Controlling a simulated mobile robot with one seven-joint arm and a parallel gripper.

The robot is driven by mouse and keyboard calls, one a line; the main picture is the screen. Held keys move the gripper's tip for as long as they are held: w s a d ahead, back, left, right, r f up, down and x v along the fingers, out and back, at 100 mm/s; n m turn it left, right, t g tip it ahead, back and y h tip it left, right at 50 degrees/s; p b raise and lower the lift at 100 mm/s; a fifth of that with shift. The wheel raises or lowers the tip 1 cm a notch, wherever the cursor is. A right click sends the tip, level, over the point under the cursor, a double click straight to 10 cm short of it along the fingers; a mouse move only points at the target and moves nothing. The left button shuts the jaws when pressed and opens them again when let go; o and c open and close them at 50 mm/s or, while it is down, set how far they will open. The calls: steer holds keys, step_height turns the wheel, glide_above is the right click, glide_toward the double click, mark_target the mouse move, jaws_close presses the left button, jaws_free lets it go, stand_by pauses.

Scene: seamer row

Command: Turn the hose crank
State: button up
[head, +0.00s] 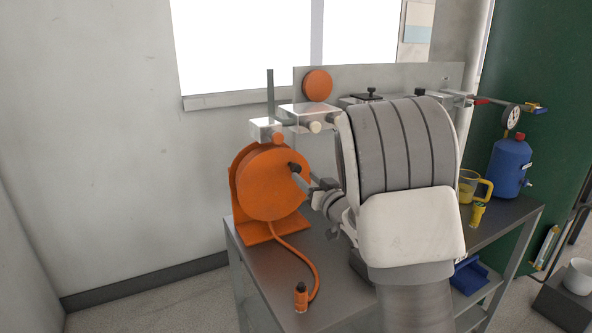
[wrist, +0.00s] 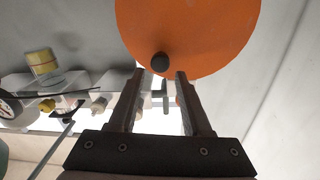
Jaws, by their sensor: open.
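The orange hose reel (head: 262,190) stands on an orange base on the grey metal table. Its crank shows as a dark round knob (head: 294,167) on the front face of the drum. In the wrist view the orange disc (wrist: 190,30) fills the top, and the dark knob (wrist: 160,62) is just beyond the gap between the fingertips. My gripper (wrist: 158,74) is open and empty, with its fingers pointing at the disc. In the head view my gripper (head: 304,184) is close to the knob; contact cannot be told. The crank's arm is not clearly visible.
An orange hose (head: 306,260) runs down from the reel to a nozzle (head: 301,298) on the table (head: 275,262). Pipes with white blocks (head: 308,115) run behind. A blue bottle (head: 511,168) and a yellow-handled jug (head: 468,188) stand at right. The left floor is clear.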

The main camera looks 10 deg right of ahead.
mark_target(298, 170)
steer(key=x, duration=0.7)
steer(key=shift+s, duration=0.1)
jaws_close()
stand_by(1.3)
